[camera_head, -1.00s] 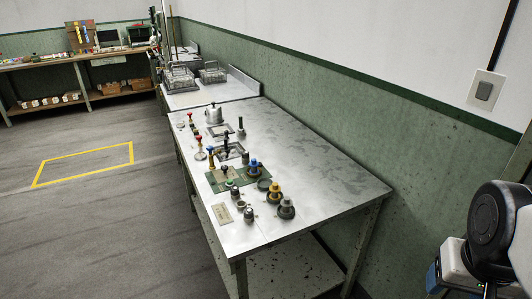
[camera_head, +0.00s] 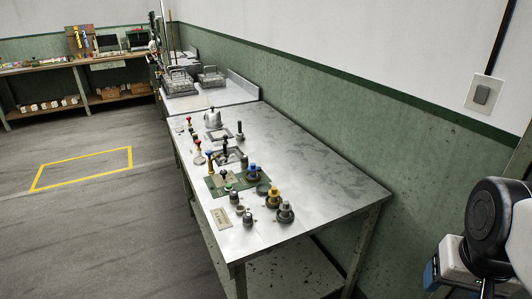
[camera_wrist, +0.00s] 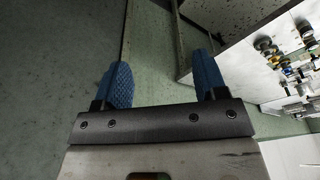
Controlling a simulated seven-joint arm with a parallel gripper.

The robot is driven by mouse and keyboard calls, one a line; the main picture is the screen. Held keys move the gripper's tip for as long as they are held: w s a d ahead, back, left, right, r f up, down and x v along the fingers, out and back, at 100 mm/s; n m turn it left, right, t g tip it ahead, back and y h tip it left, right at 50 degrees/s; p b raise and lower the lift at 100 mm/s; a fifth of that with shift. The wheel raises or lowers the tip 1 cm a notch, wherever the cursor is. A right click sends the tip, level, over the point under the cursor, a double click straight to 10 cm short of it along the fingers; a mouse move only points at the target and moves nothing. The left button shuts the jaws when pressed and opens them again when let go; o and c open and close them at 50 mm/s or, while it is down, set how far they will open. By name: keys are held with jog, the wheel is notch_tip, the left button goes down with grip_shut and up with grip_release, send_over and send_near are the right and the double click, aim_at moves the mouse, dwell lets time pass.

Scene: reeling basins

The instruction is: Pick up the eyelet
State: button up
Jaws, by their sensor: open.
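No part can be singled out as the eyelet at this size; it may be among the small parts on the metal table (camera_head: 325,190). Those parts include a blue-topped one (camera_head: 253,173), a yellow one (camera_head: 273,197) and a grey one on a dark base (camera_head: 285,212). Some stand on or beside a green mat (camera_head: 215,187). My gripper (camera_wrist: 163,78) is open and empty, its two blue fingertips wide apart over the floor and a wall or panel. In the wrist view the table's parts (camera_wrist: 268,48) lie off to the right, well away from the fingers.
A kettle-like pot (camera_head: 212,119) and several knobbed parts (camera_head: 198,155) stand along the table's far left side. A paper card (camera_head: 221,217) lies near the front left edge. The table's right half is bare, beside the green wall (camera_head: 350,125).

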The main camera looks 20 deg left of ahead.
jog(key=w+a+r+m, duration=0.25)
jog(key=w+a, duration=0.25)
jog(key=w, duration=0.6)
jog(key=w+a+r+m+g, duration=0.1)
jog(key=w+a+r, duration=0.3)
jog(key=w, duration=0.6)
jog(key=w+a+r+m, duration=0.2)
jog(key=w+a, duration=0.4)
jog(key=w, duration=0.5)
jog(key=w+a+f+m, duration=0.2)
jog(key=w+a, duration=0.6)
jog(key=w, duration=0.1)
jog(key=w+a+f+m, duration=0.2)
jog(key=w+a+f, duration=0.5)
jog(key=a, duration=0.5)
jog(key=w+a+f+m+g, duration=0.1)
jog(key=w+a+f, duration=0.5)
jog(key=a, duration=0.7)
jog(key=w+a+f+m, duration=0.3)
jog(key=w+a+f, duration=0.4)
jog(key=a, duration=0.6)
jog(key=shift+w+a+f+g, duration=0.1)
jog(key=shift+w+f+g, duration=0.05)
jog(key=shift+f, duration=0.5)
jog(key=shift+w+a+f+g, duration=0.1)
jog(key=shift+w+f+g, duration=0.05)
jog(key=shift+f, duration=0.45)
jog(key=shift+a+f+m, duration=0.25)
jog(key=shift+a+f, duration=0.1)
jog(key=shift+a, duration=0.1)
